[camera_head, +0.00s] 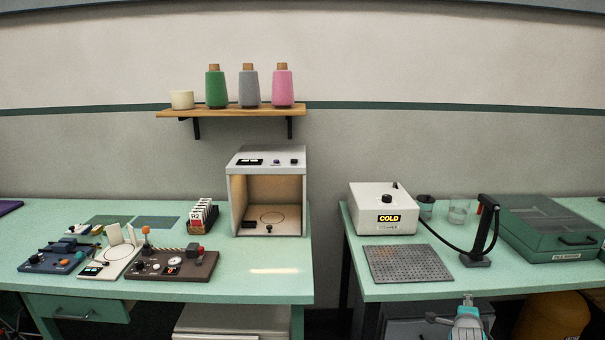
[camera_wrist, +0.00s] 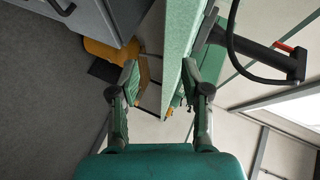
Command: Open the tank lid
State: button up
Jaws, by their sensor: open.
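A green lidded box (camera_head: 548,235), the thing most like a tank here, sits at the right end of the right bench. Its flat lid (camera_head: 555,215) looks shut, and a dark handle (camera_head: 577,240) is on its front. The label below the handle is too small to read. My gripper (camera_head: 467,303) is at the front edge of the right bench, low and well to the left of the box. In the wrist view my gripper (camera_wrist: 168,82) has its two fingers spread, with nothing held between them. The bench edge (camera_wrist: 176,65) shows beyond the fingers.
A white steamer (camera_head: 385,208) reading COLD, a perforated plate (camera_head: 408,264) and a black stand with a hose (camera_head: 484,235) are on the right bench. The stand is between my gripper and the box. The left bench holds an open-fronted cabinet (camera_head: 267,165) and several devices.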

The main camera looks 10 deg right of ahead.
jog(key=s+a+f+n+t+y, duration=0.1)
jog(key=s+a+f+n, duration=0.3)
jog(key=a, duration=0.4)
jog(key=s+a+f+n+t+y, duration=0.15)
jog(key=s+a+f, duration=0.25)
jog(key=a+f, duration=0.4)
jog(key=s+a+f+n+t+y, duration=0.1)
jog(key=s+a+f+n+y, duration=0.15)
jog(key=s+a+n, duration=0.75)
jog(key=s+a+r+n+y, duration=0.1)
jog(key=s+a+r+n, duration=0.2)
jog(key=s, duration=0.7)
jog(key=s+a+r+n+t+y, duration=0.1)
jog(key=s+a+r+n+y, duration=0.1)
jog(key=s+a+r, duration=0.5)
jog(key=s+a+r+n+t+y, duration=0.1)
jog(key=s+a+r+n, duration=0.3)
jog(key=s+a, duration=0.4)
jog(key=s+r+y, duration=0.1)
jog(key=s, duration=0.4)
jog(key=shift+r, duration=0.2)
jog(key=shift+s+a+r, duration=0.15)
jog(key=shift+r, duration=0.1)
jog(key=c, duration=0.3)
jog(key=shift+r, duration=0.1)
grip_shut()
